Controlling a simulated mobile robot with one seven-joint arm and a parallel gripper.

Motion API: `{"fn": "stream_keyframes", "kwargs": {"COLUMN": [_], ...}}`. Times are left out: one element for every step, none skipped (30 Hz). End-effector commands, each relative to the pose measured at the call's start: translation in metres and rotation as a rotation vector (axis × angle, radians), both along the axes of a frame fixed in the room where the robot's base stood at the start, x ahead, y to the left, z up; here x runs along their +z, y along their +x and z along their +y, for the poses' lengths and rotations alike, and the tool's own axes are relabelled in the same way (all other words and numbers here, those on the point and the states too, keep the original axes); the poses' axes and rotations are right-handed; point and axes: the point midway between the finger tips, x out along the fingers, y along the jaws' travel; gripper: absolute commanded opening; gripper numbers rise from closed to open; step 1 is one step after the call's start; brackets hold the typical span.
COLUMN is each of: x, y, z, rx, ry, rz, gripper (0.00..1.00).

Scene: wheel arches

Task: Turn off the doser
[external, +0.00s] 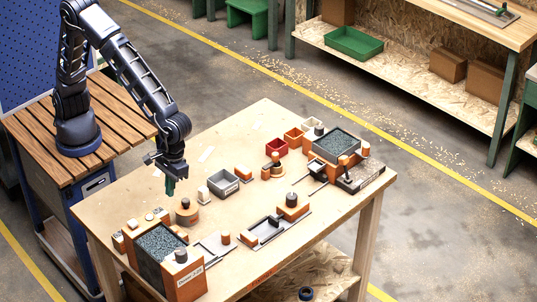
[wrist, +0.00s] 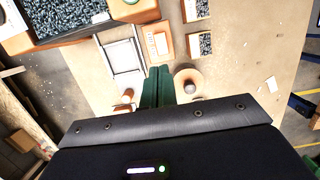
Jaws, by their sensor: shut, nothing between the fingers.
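An orange box filled with dark granules (external: 158,243) stands at the table's near left corner. It has a white label that seems to read "Doser", and a dark round knob (external: 181,256) on an orange block. A second granule-filled orange box (external: 335,143) stands at the far right; I cannot tell which control belongs to the doser's switch. My gripper (external: 170,187) has green fingers, pressed together and empty, pointing down above the table. It is just left of and above a round orange piece with a dark knob (external: 185,212). In the wrist view the shut fingers (wrist: 157,87) show beside a round piece (wrist: 188,82).
The wooden table (external: 225,270) also holds a grey bin (external: 222,182), a red bin (external: 276,148), a sliding tray unit (external: 264,230) and several small orange blocks. Bare tabletop (external: 150,190) lies left of my gripper. Shelves stand behind, beyond a yellow floor line.

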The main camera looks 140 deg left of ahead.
Motion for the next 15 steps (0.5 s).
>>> {"fn": "stream_keyframes", "kwargs": {"x": [-0.002, -0.003, -0.006, -0.008, -0.012, -0.017, -0.021, -0.026, -0.032, -0.037, -0.043, -0.050, -0.055, -0.060, -0.067], "y": [0.000, 0.000, 0.000, 0.000, 0.000, 0.000, 0.000, 0.000, 0.000, 0.000, 0.000, -0.001, -0.001, -0.001, -0.001], "z": [0.000, -0.001, -0.001, -0.002, -0.002, -0.003, -0.004, -0.005, -0.007, -0.008, -0.009, -0.010, -0.011, -0.012, -0.014], "rx": [0.000, 0.000, 0.000, 0.000, 0.001, 0.001, 0.001, 0.001, 0.002, 0.001, 0.000, 0.000, 0.000, 0.001, 0.001], "ry": [0.000, 0.000, 0.000, 0.000, 0.001, 0.001, 0.000, 0.000, 0.001, 0.001, 0.001, 0.001, 0.001, 0.000, 0.000], "rz": [0.001, 0.001, 0.002, 0.002, 0.002, 0.002, 0.003, 0.003, 0.002, 0.002, 0.004, 0.004, 0.003, 0.003, 0.004], "gripper": [0.00, 0.00, 0.00, 0.00, 0.00, 0.00, 0.00, 0.00, 0.00, 0.00, 0.00, 0.00, 0.00, 0.00, 0.00]}}
